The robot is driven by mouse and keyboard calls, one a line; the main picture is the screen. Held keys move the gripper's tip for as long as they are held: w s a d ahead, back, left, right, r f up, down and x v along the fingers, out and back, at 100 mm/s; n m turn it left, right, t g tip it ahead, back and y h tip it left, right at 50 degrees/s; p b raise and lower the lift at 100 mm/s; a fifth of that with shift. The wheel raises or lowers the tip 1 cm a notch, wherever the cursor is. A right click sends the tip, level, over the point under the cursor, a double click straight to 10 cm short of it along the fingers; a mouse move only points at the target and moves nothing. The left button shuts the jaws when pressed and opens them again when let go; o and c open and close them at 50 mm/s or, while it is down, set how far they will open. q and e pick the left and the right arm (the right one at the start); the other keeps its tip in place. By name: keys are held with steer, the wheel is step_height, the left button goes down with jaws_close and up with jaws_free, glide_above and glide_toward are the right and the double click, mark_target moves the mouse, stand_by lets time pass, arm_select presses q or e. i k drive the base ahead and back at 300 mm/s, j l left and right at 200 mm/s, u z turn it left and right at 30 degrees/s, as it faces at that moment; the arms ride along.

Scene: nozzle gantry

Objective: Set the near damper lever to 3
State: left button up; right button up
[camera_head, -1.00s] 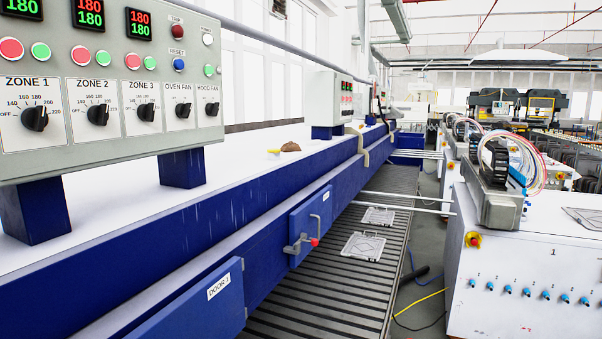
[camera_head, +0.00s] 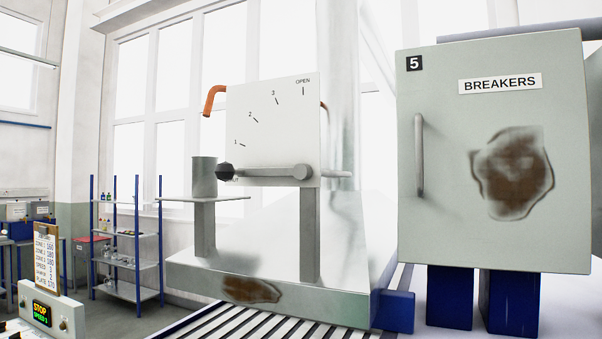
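The damper plate (camera_head: 270,125) is a white upright panel in the middle of the head view, with marks 1, 2, 3 and OPEN along an arc. Its lever (camera_head: 262,172) is a grey bar with a pivot at the panel's lower right and a dark knob (camera_head: 225,172) at its left end. The lever lies nearly level, pointing left, below the mark 1. Part of another orange-brown handle (camera_head: 213,100) shows behind the panel's upper left. Neither of my grippers is in view.
A grey breaker cabinet (camera_head: 440,220) marked 5 stands at the right on blue legs. A grey cup (camera_head: 204,177) stands on a small shelf left of the panel. A blue-post rack (camera_head: 125,235) and a STOP display box (camera_head: 45,312) are at the left. Slats run along the bottom.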

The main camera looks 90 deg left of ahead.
mark_target(224, 171)
steer(key=u, duration=2.85)
